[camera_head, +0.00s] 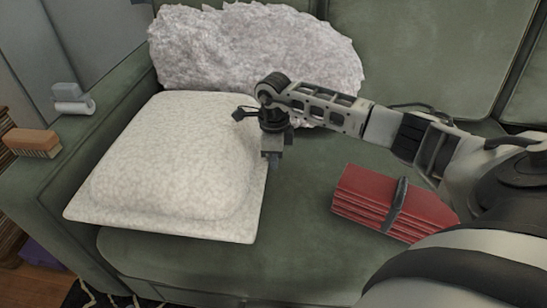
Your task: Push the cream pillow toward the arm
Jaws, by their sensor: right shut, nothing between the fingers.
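The cream pillow (172,160) lies flat on the seat of the green sofa, at the left. Its left edge is close along the sofa arm (60,180); I cannot tell whether they touch. My right gripper (274,163) points down just at the pillow's right edge, near its back half. It is shut and empty. I cannot tell whether its fingers touch the pillow. My right arm reaches in from the right across the seat. My left gripper is not in view.
A fluffy white cushion (250,45) leans on the backrest behind the pillow. A strapped red bundle (365,195) lies on the seat at right. A brown brush (33,142) and a grey-white roller-like item (72,99) rest on the sofa arm. The front middle seat is clear.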

